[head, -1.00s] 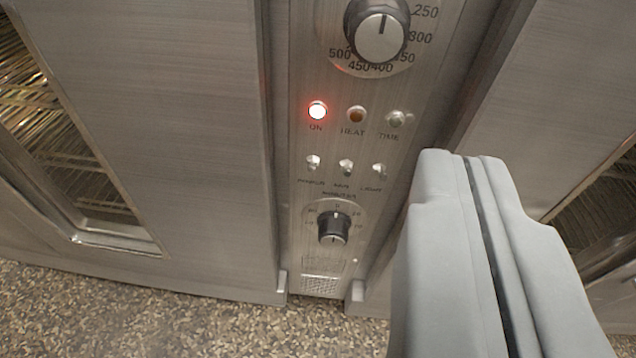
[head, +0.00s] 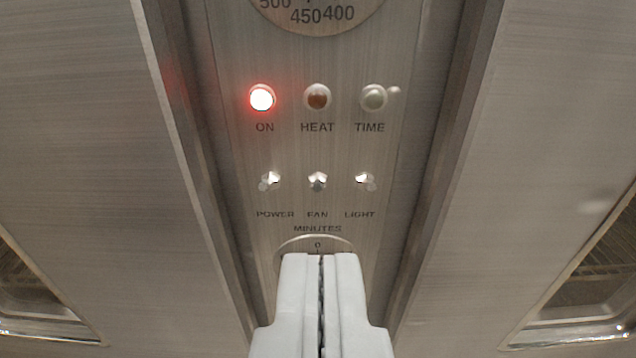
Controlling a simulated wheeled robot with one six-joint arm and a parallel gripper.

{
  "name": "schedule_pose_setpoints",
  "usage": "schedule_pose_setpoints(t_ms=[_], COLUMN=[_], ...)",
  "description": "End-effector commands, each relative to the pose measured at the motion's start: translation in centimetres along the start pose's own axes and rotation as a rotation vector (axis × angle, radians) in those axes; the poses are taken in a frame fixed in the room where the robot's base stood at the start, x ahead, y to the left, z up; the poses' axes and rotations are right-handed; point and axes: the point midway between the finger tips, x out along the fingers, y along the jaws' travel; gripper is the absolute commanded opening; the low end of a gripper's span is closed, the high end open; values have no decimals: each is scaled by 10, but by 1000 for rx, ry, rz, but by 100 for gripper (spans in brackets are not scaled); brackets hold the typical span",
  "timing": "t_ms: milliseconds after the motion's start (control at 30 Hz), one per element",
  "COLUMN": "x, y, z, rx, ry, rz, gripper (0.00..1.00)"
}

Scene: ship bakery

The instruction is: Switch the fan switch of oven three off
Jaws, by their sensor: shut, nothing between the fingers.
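The fan switch (head: 317,181) is a small metal toggle in the middle of a row of three on the steel control panel (head: 232,150), above the label FAN. The power switch (head: 270,181) is to its left and the light switch (head: 364,180) to its right. I cannot clearly tell which way the fan toggle points. My gripper (head: 321,256) is shut and empty. Its pale fingertips show just below the MINUTES label, under the fan switch in the picture and apart from it. The fingers hide most of the minutes dial (head: 292,246).
Above the switches are the lit red ON lamp (head: 262,98), the dark amber HEAT lamp (head: 317,96) and the pale TIME lamp (head: 373,97). The temperature dial (head: 345,14) is cut off at the top. Steel oven fronts with windows flank the recessed panel.

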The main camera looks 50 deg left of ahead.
Motion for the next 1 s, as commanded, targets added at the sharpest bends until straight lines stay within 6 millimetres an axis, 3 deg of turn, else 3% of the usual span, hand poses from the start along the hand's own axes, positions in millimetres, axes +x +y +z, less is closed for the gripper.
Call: schedule_pose_setpoints(t_ms=[167,600,800,1000], x=[14,82,97,100], y=[0,-1,0,0], z=[1,0,0,0], rx=[0,-1,0,0], ry=[0,-1,0,0], rz=[-2,-2,0,0], gripper=[0,0,0,0])
